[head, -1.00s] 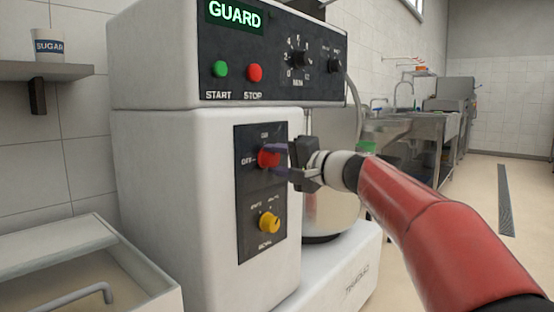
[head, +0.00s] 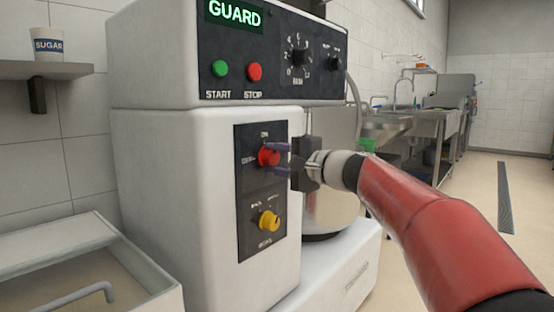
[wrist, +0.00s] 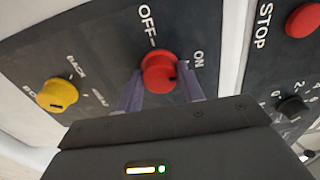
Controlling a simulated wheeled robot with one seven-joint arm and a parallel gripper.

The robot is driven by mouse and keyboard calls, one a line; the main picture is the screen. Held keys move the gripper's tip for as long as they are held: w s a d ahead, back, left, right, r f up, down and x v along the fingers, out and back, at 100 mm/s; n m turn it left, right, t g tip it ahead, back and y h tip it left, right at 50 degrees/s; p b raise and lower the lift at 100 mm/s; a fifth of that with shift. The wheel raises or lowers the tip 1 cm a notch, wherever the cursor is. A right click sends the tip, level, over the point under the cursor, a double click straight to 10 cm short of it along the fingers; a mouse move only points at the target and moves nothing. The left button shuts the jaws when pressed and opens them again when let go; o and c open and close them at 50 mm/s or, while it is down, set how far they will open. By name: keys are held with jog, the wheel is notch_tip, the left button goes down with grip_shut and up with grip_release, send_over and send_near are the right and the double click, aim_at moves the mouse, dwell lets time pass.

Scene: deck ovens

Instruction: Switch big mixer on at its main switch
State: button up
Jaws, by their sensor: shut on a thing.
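The big mixer (head: 205,165) is a white machine with dark control panels. Its red main switch (head: 266,156) sits on the lower panel, with OFF marked to its left and ON above. My gripper (head: 277,158) is at this switch, coming from the right, its two purple-grey fingers shut on the knob. In the wrist view the red switch (wrist: 158,72) sits between the fingertips, with the OFF and ON labels around it. The exact knob direction is hard to read. The display (head: 234,13) is lit and reads GUARD.
A yellow knob (head: 269,221) is just below the switch. Green START (head: 220,69) and red STOP (head: 254,72) buttons and a dial (head: 298,58) are above. A steel bowl (head: 330,210) stands behind my gripper. Open floor (head: 470,200) lies to the right.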

jog(key=o, duration=1)
jog(key=shift+d, duration=0.1)
jog(key=v, duration=0.7)
jog(key=shift+s+d+b, duration=0.25)
jog(key=shift+b, duration=0.05)
